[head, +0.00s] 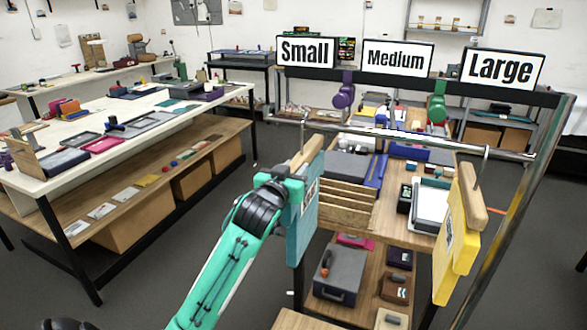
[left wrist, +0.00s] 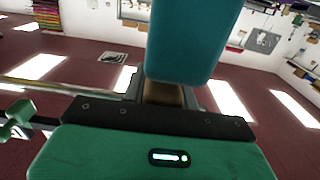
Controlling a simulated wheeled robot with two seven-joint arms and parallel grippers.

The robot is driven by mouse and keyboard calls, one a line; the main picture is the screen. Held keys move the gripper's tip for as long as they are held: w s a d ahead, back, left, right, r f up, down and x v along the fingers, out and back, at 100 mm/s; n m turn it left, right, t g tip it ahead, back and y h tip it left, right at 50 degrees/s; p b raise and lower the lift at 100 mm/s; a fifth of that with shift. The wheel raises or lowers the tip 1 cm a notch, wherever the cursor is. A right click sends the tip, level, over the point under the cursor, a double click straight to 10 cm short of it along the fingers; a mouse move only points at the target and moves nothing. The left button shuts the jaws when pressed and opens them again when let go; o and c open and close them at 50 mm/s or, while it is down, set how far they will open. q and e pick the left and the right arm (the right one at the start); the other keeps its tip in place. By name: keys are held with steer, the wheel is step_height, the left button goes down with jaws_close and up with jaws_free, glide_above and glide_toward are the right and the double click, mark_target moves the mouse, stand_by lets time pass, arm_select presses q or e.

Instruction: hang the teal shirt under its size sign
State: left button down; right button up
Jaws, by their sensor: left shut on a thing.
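The teal shirt (head: 306,222) hangs upright from a wooden hanger (head: 306,156), turned nearly edge-on, at the left end of the metal rail (head: 420,137). Its label is too oblique to read. The hook is near the rail end below the Small sign (head: 305,51); I cannot tell whether it rests on the rail. My left gripper (head: 292,192) is shut on the teal shirt with its hanger, from the left. In the left wrist view the teal shirt (left wrist: 192,38) fills the top middle, before my gripper (left wrist: 165,95). The Medium sign (head: 398,60) and Large sign (head: 501,69) stand further right.
A yellow shirt (head: 458,236) hangs at the rail's right, below the Large sign. The rail between the shirts looks clear. A shelf unit (head: 385,190) with boxes stands behind it. A long white workbench (head: 60,185) with trays stands left.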

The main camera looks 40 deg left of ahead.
arm_select(q)
steer(key=shift+f, duration=0.15)
steer(key=c, duration=1)
jaws_free()
steer(key=shift+p+v, duration=2.75)
steer(key=shift+v, duration=4.2)
